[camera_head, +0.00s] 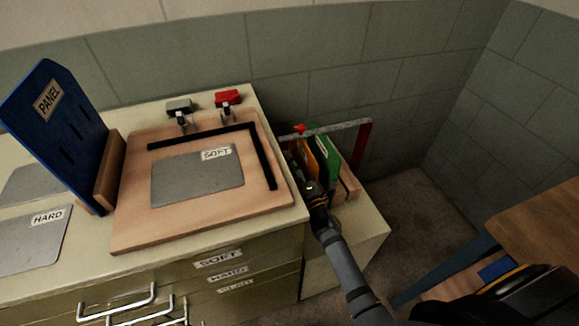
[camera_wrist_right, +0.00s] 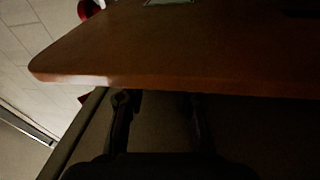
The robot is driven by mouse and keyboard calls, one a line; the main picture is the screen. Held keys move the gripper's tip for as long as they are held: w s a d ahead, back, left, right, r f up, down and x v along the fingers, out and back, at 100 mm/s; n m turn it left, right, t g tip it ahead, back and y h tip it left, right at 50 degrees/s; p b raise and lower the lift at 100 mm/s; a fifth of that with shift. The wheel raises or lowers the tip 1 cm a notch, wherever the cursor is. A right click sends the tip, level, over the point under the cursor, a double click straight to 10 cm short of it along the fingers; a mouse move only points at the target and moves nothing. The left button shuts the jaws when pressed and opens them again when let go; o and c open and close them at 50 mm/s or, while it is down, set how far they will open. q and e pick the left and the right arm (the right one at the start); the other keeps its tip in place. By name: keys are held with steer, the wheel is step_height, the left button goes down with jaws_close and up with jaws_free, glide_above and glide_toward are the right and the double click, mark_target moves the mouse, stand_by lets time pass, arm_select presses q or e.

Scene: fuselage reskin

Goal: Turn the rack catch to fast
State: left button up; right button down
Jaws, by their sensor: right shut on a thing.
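The rack (camera_head: 349,186) stands on a low cabinet right of the bench, with an orange board (camera_head: 308,158) and a green board (camera_head: 328,155) upright in it. A grey bar (camera_head: 340,129) runs over the boards to a red post (camera_head: 365,145). A small red part (camera_head: 299,129) at the bar's left end looks like the catch; its setting cannot be read. My right gripper (camera_head: 312,188) is at the rack's front, shut on the orange board. In the right wrist view the board (camera_wrist_right: 190,50) crosses above the fingers (camera_wrist_right: 160,105). My left gripper is not in view.
A wooden tray (camera_head: 135,225) with a grey SOFT sheet (camera_head: 195,180) and black strip lies on the bench. Grey (camera_head: 180,105) and red (camera_head: 229,97) clamps stand behind it. A blue PANEL board (camera_head: 60,130) stands left. A wooden table (camera_head: 540,225) is at the right.

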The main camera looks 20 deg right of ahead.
steer(key=shift+m, duration=0.3)
steer(key=c, duration=1.3)
jaws_free()
steer(key=v, duration=1.2)
steer(key=shift+f, duration=0.1)
steer(key=shift+f, duration=0.1)
